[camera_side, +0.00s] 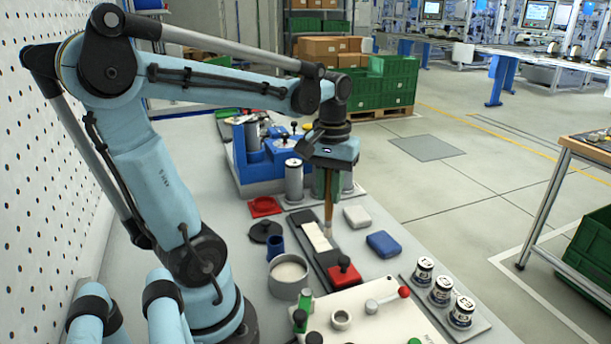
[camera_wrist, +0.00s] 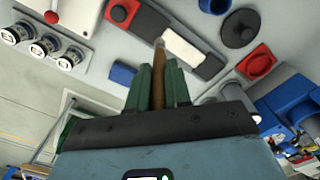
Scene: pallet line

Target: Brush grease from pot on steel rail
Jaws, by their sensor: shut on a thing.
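My gripper (camera_side: 328,190) points down and is shut on a brush (camera_side: 328,212) with a brown wooden handle. In the wrist view, the brush (camera_wrist: 158,78) stands between the green fingers (camera_wrist: 158,92). The brush tip is at the edge of the pale strip on a long dark holder (camera_side: 297,220), which seems to be the steel rail; I cannot tell whether they touch. The strip (camera_wrist: 182,49) also shows in the wrist view. The grey round pot (camera_side: 289,290) with pale contents stands open, nearer the side camera; it is not clearly visible in the wrist view.
A red block (camera_side: 344,273) sits at the holder's near end. A blue cup (camera_side: 276,246), black lid (camera_side: 266,231) and red square dish (camera_side: 264,206) are left. A blue box (camera_side: 384,244) and white box (camera_side: 357,216) are right. Labelled cans (camera_side: 440,290) stand near the right edge.

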